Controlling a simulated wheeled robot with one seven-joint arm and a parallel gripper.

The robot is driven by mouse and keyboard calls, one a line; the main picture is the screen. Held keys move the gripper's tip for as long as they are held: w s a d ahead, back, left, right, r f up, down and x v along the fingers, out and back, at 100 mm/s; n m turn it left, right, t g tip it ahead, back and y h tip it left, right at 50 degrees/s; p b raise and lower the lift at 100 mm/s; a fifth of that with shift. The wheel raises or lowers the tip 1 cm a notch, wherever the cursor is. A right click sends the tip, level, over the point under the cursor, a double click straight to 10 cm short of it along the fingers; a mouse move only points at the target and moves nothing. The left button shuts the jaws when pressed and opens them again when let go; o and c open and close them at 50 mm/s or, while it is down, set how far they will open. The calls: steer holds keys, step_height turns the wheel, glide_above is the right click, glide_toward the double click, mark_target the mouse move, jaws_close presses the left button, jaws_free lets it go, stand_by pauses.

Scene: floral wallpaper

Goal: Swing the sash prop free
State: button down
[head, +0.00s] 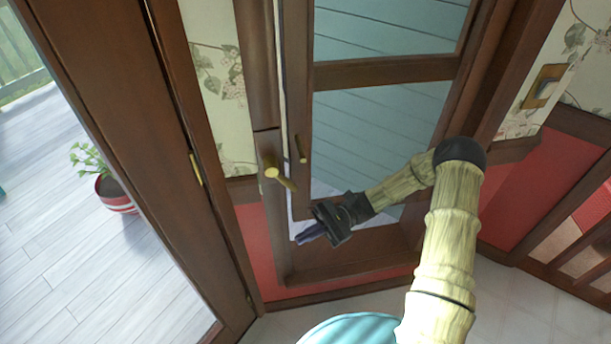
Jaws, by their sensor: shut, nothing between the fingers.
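A wood-framed glazed sash (385,70) stands in the middle of the head view, with pale blue boards behind its panes. A short brass-coloured piece (279,177) with a round end sticks out from the frame's left side. A second, smaller brass-coloured piece (301,149) is just up and right of it, on the sash's edge. I cannot tell which of these is the sash prop. My gripper (304,238) is shut and empty, below and slightly right of the brass pieces, clear of both in the picture. It is in front of the lower part of the frame.
A brown wooden door frame with a brass hinge (195,170) stands at left. Beyond it is a deck (90,260) with a potted plant (116,194). A light switch (543,86) is on the right wall, above red panelling (530,190).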

steer(key=s+d+r+n+t+h, duration=0.2)
steer(key=s+d+n+t+h, duration=0.3)
steer(key=h, duration=0.6)
steer(key=d+r+n+t+h, duration=0.3)
steer(key=d+r+t+h, duration=0.2)
steer(key=d+r+t, duration=0.3)
steer(key=shift+s+d+r, duration=0.4)
steer(key=shift+d+r, duration=0.1)
steer(key=shift+r, duration=0.4)
steer(key=shift+f, duration=0.1)
